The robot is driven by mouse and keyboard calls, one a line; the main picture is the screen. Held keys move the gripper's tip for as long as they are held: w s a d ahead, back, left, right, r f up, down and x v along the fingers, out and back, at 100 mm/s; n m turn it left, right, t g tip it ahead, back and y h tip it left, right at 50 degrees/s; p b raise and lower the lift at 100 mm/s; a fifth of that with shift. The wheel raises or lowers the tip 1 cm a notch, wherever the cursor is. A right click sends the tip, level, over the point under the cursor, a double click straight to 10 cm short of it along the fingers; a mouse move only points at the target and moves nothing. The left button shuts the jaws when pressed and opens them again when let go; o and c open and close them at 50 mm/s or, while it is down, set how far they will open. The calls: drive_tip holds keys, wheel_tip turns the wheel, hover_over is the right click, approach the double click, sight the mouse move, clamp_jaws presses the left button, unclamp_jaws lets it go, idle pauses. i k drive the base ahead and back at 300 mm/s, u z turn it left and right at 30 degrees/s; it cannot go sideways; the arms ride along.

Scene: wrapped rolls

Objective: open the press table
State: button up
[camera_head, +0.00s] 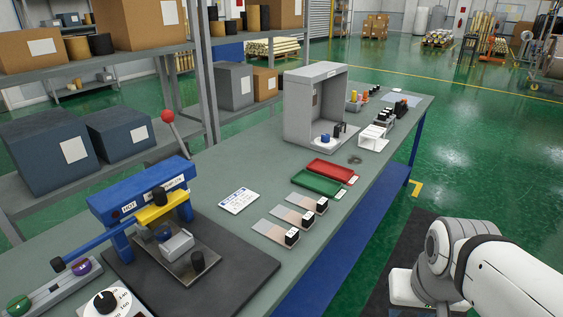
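A blue press (137,190) with a "HOT" label stands on a dark mat (245,270) at the left of the workbench. A red-knobbed lever (167,117) rises behind it, and a yellow bar (162,210) sits across its front. Under the bar lies a metal plate (180,273), which looks like the press table, carrying a light grey block (176,243) and a black knob (198,261). The space below the bar is partly hidden. My white arm shows at the lower right, away from the press; my gripper is not in view.
Red (330,171) and green (316,184) trays, sample cards (297,217), a paper card (238,200) and a grey open box (312,105) stand on the workbench (240,165). A white dial (108,303) is at the near left.

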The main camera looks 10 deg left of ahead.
sight(186, 259)
drive_tip(key=u, duration=0.15)
drive_tip(key=i, duration=0.25)
drive_tip(key=u, duration=1.95)
